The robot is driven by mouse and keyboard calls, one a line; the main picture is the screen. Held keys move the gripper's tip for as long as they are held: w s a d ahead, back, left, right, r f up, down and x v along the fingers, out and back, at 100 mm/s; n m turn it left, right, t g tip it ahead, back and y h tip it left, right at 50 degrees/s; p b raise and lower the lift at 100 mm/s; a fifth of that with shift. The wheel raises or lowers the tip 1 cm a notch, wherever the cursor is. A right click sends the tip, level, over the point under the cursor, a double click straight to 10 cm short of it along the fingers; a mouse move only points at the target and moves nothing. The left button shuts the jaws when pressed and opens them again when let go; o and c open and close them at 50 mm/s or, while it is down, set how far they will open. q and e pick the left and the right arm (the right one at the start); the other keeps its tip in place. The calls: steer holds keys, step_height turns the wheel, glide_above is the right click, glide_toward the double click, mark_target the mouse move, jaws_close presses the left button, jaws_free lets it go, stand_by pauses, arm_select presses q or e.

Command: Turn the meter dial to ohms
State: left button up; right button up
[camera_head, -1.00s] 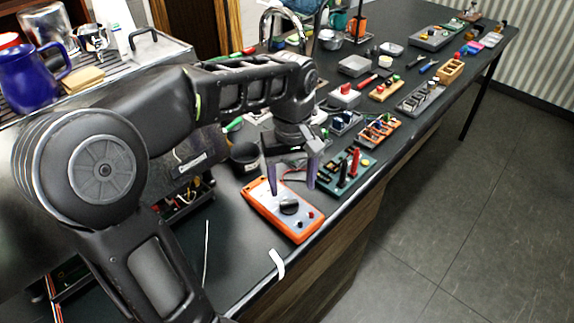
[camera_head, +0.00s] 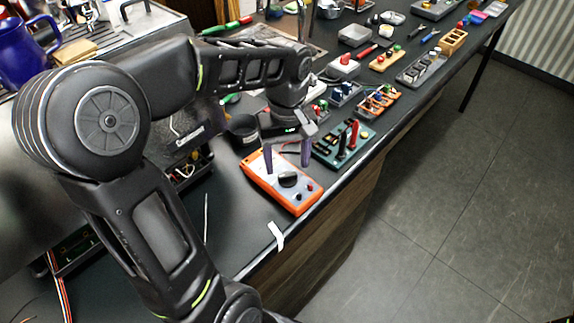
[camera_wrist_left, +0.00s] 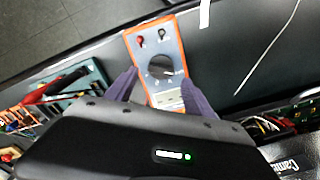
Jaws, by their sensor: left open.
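The orange meter (camera_head: 257,172) lies face up on the dark bench near its front edge. Its round black dial (camera_head: 288,179) sits mid-face, with a red and a black jack beyond it toward the edge. In the left wrist view the meter (camera_wrist_left: 178,40) shows between the fingers, with the dial (camera_wrist_left: 160,66) just past the fingertips. My left gripper (camera_head: 288,168) is open, its purple fingers pointing down over the meter's display end. It holds nothing, and I cannot tell whether a finger touches the meter. The dial's exact setting is too small to read. My right gripper is not in view.
A green board with red and black probes (camera_head: 345,146) lies right of the meter. A dark cup (camera_head: 243,130) stands behind it. A white strip (camera_head: 276,235) lies near the bench edge. Open machine housing with wires (camera_head: 188,172) is to the left.

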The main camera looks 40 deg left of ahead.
mark_target(288, 177)
arm_select(q)
steer(key=shift+f, duration=1.4)
jaws_close()
